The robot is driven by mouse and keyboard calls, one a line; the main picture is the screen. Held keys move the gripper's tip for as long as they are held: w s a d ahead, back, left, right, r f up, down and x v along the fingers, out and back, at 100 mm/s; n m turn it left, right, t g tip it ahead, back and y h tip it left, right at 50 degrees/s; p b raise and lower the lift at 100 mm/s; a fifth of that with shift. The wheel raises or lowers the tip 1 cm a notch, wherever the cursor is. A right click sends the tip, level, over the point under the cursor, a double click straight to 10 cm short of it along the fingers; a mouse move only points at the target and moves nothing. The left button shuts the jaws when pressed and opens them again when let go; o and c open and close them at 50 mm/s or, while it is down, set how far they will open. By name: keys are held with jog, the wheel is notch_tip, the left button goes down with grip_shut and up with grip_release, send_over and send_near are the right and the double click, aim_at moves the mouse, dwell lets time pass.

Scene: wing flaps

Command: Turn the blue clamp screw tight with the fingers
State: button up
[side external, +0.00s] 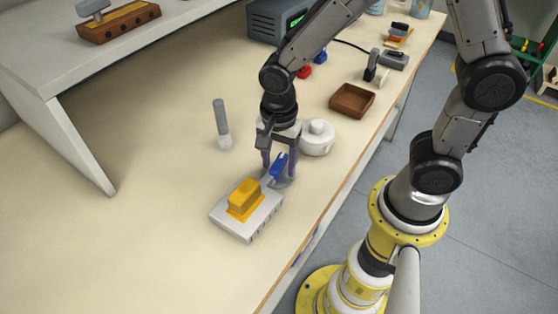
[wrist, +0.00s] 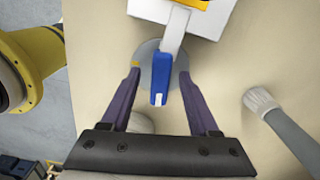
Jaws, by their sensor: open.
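The blue clamp screw (side external: 278,165) sticks out from the corner of a light grey block (side external: 262,218) that carries a yellow piece (side external: 243,195). In the wrist view the blue screw (wrist: 160,79) hangs on a pale shaft (wrist: 173,32) that runs to the block. My gripper (side external: 279,176) points down over this end of the block. In the wrist view my gripper (wrist: 159,75) is open, with one purple finger on each side of the blue screw. Gaps show between the screw and both fingers; I cannot tell its height relative to the fingertips.
A grey disc (wrist: 147,53) lies under the screw. A brown tray (side external: 351,101) is behind. The table's left front is clear.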

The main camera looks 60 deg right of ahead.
jog(key=shift+f, duration=0.15)
grip_shut()
dwell(0.4)
jog(key=m, duration=1.3)
jog(key=shift+s, duration=0.1)
jog(key=shift+m, duration=0.3)
